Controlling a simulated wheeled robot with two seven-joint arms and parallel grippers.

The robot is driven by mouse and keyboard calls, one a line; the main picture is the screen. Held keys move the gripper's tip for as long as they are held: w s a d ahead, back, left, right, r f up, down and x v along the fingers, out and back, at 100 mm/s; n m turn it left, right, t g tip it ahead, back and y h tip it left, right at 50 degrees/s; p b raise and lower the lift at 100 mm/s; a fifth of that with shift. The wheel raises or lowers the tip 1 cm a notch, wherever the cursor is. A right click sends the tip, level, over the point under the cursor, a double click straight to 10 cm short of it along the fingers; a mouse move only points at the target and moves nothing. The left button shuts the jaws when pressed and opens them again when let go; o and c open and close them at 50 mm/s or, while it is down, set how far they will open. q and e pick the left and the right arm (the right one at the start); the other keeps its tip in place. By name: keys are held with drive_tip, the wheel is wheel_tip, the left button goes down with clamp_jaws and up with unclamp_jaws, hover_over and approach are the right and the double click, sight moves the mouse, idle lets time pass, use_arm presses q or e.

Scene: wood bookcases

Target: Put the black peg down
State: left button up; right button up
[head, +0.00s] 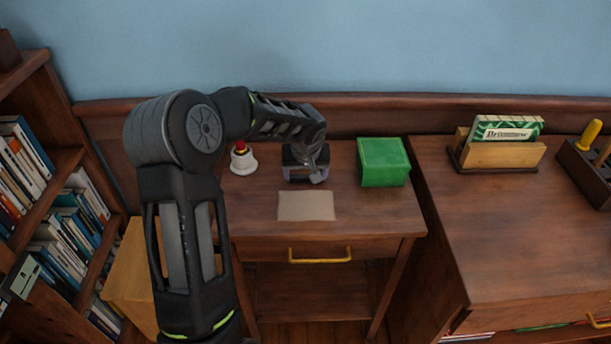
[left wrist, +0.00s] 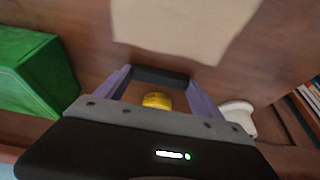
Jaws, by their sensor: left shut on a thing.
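My left gripper (head: 306,172) is over the small wooden desk, behind a beige mat (head: 306,206) and left of a green box. In the left wrist view, its two purple-grey fingers (left wrist: 160,84) are shut on a dark bar, the black peg (left wrist: 160,76), which spans between their tips. The mat (left wrist: 185,25) lies beyond the fingers there. In the head view my gripper and arm hide the peg for the most part. I cannot tell whether the peg touches the desk. My right gripper is not in view.
The green box (head: 383,162) and a white bell (head: 243,162) with a red top flank my gripper. A yellow round thing (left wrist: 157,100) shows between the fingers. A card holder (head: 500,155) and a tool rack (head: 588,172) stand on the right desk. The mat is bare.

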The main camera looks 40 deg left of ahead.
sight(306, 177)
use_arm(q)
wheel_tip(306, 177, up, 10)
idle(0.4)
drive_tip(key=shift+d+f, duration=0.1)
idle(0.4)
drive_tip(key=d+f+m, duration=0.1)
drive_tip(key=d, duration=0.3)
drive_tip(key=d+f+m+h, duration=0.1)
drive_tip(key=d+m, duration=0.1)
drive_tip(key=d, duration=0.3)
drive_tip(key=d+f+m, duration=0.1)
drive_tip(key=d+f, duration=0.1)
drive_tip(key=d, duration=0.2)
drive_tip(key=shift+s+d+t, duration=0.3)
drive_tip(key=shift+d, duration=0.05)
drive_tip(key=s+d+f+m, duration=0.1)
drive_tip(key=d, duration=0.2)
drive_tip(key=s+d+f+m+h, duration=0.1)
drive_tip(key=d, duration=0.2)
drive_tip(key=s+d+m, duration=0.1)
drive_tip(key=d, duration=0.2)
drive_tip(key=shift+f+h, duration=0.3)
drive_tip(key=shift+f, duration=0.1)
